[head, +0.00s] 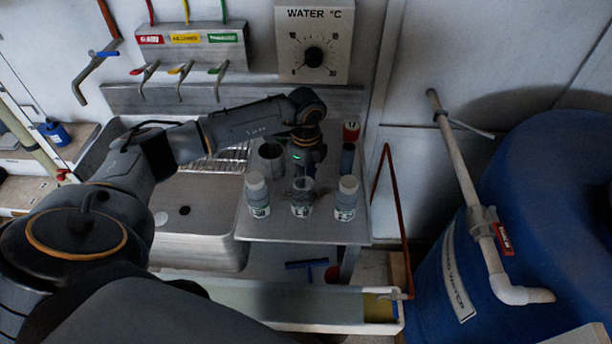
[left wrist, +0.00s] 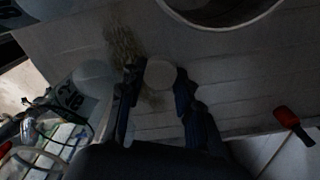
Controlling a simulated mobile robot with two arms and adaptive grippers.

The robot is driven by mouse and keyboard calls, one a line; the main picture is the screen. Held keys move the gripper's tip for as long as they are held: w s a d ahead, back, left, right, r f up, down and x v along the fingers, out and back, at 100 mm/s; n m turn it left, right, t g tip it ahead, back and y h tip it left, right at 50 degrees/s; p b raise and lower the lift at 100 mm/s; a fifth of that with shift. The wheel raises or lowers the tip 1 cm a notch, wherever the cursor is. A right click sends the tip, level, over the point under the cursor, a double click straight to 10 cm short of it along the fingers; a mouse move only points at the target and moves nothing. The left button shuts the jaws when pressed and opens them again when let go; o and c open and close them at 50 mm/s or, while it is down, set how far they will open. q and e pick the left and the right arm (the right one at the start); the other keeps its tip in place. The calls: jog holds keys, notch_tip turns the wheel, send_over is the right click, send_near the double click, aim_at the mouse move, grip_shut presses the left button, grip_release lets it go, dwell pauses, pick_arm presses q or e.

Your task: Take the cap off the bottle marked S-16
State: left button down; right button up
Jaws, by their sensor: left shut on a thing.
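Three small labelled bottles stand upright on the metal ledge: a left one (head: 258,195), a middle one (head: 301,199) and a right one (head: 346,199). The left and right bottles have pale caps; the middle one's top looks open. Its label is too small to read surely in the head view. In the left wrist view a bottle (left wrist: 75,97) at the left has a label that seems to end in 16. My left gripper (left wrist: 158,88) is shut on a round pale cap (left wrist: 160,74). In the head view it is just behind the middle bottle, its fingers partly hidden. My right gripper is not visible.
A metal cup (head: 271,161) and a dark cylinder (head: 347,160) stand behind the bottles. A sink (head: 200,218) lies to the left. A blue barrel (head: 540,190) and a red-brown pipe (head: 398,225) are at the right. A dial panel (head: 313,40) is on the wall.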

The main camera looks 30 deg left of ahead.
pick_arm(q)
jog(key=shift+f, duration=0.25)
jog(key=c, duration=0.9)
grip_release()
jog(key=shift+r, duration=0.1)
jog(key=shift+c, duration=0.2)
jog(key=shift+r, duration=0.35)
notch_tip(320, 180, up, 12)
jog(key=b, duration=0.2)
jog(key=shift+b, duration=0.3)
jog(key=shift+f, duration=0.15)
